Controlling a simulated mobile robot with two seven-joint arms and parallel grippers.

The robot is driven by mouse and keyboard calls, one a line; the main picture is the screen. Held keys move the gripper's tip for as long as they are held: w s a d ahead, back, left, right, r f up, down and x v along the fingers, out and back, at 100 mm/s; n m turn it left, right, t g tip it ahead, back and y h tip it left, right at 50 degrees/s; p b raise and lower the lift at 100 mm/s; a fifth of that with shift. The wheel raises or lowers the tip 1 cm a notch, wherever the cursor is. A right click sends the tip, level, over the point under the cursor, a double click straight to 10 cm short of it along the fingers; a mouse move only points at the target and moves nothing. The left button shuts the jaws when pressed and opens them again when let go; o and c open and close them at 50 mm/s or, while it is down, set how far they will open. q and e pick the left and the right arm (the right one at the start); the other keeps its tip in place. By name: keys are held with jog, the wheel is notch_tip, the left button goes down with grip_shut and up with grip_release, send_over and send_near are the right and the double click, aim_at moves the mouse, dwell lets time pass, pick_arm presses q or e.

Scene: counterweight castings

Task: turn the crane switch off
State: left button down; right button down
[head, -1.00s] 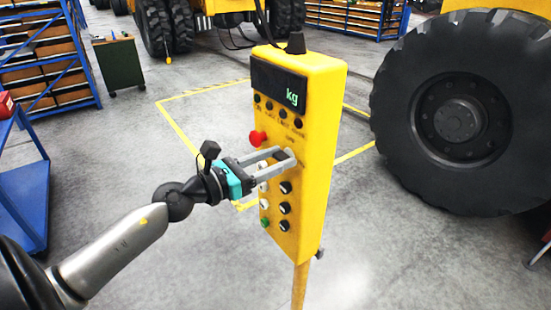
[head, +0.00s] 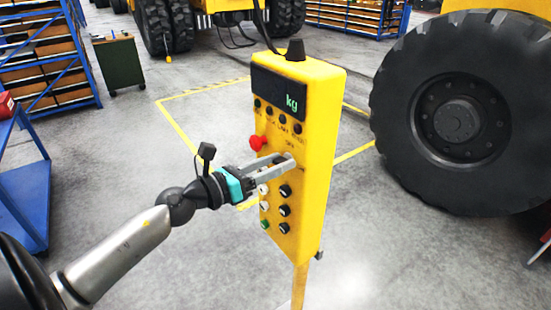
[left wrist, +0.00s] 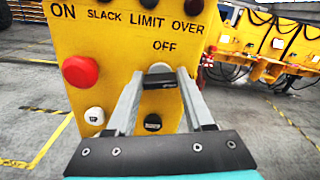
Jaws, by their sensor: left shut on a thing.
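The yellow control box (head: 321,120) stands on a post in the middle of the head view. My right gripper is not in view.
A red mushroom button (head: 257,142) sits just above the fingers. White, black and green buttons lie below them. A large black tyre (head: 455,115) stands to the right. A green cabinet (head: 119,62) and a blue cart (head: 25,190) are at the left.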

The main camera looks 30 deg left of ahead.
pick_arm(q)
jog(key=n+p, duration=0.2)
jog(key=n, duration=0.2)
jog(key=shift+r+n+p, duration=0.1)
jog(key=shift+n+p, duration=0.2)
jog(key=shift+p, duration=0.05)
jog(key=n+p, duration=0.1)
jog(key=n, duration=0.1)
jog(key=shift+a+n, duration=0.1)
jog(key=shift+n, duration=0.3)
jog(key=n, duration=0.2)
jog(key=shift+n+p, duration=0.3)
jog(key=shift+f+n, duration=0.15)
jog(key=shift+n, duration=1.15)
jog(key=shift+f+n, duration=0.15)
jog(key=shift+n, duration=1.15)
jog(key=shift+w, duration=0.1)
jog(key=shift+c, duration=1.4)
grip_release()
